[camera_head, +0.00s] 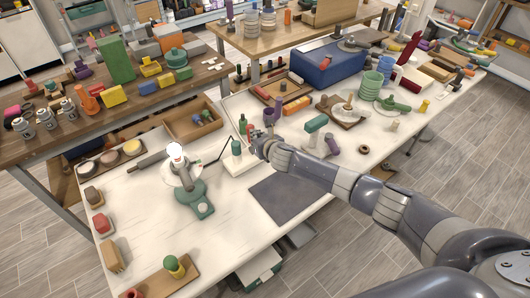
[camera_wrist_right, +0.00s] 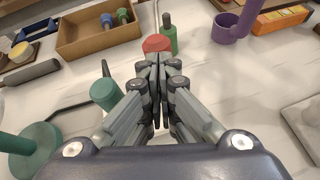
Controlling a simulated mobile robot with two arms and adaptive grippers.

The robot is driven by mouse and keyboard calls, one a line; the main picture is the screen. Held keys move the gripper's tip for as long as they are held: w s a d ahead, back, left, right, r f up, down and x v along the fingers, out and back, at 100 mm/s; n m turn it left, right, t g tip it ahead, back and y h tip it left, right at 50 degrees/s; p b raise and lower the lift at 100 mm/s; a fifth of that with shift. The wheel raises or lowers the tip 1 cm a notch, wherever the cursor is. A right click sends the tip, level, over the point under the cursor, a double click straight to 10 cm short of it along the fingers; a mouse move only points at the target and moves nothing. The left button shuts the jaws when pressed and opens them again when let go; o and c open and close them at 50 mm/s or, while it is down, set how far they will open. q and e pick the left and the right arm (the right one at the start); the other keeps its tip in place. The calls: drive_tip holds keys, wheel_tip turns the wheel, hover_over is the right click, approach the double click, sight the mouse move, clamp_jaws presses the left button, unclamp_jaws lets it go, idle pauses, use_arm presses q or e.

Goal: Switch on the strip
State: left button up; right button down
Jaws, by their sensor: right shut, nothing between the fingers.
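A pale, low block that looks like the strip (camera_head: 238,163) lies on the white worktop. A green plug (camera_head: 236,147) with a dark cord stands on it, also seen in the right wrist view (camera_wrist_right: 105,93). A red round-topped piece (camera_wrist_right: 157,43) sits just beyond my right fingertips; whether it is the strip's switch I cannot tell. My right gripper (camera_head: 256,141) is shut and empty, over the strip's right end. In the right wrist view its fingertips (camera_wrist_right: 158,62) appear close to the red piece; contact is unclear. My left gripper is out of view.
A green lamp (camera_head: 198,205) with a white bulb stands left of the strip. A dark green bottle-like piece (camera_wrist_right: 168,34) is right behind the red piece. A wooden tray (camera_head: 194,124) lies behind, and a grey mat (camera_head: 288,199) lies in front.

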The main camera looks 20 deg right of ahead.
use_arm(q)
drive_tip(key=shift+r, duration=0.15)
use_arm(e)
drive_tip(key=shift+w+a+r, duration=0.15)
drive_tip(key=shift+w+a, duration=0.05)
drive_tip(key=shift+w, duration=0.3)
drive_tip(key=shift+w+a+r, duration=0.1)
drive_tip(key=shift+w+a, duration=0.05)
drive_tip(key=shift+w, duration=0.35)
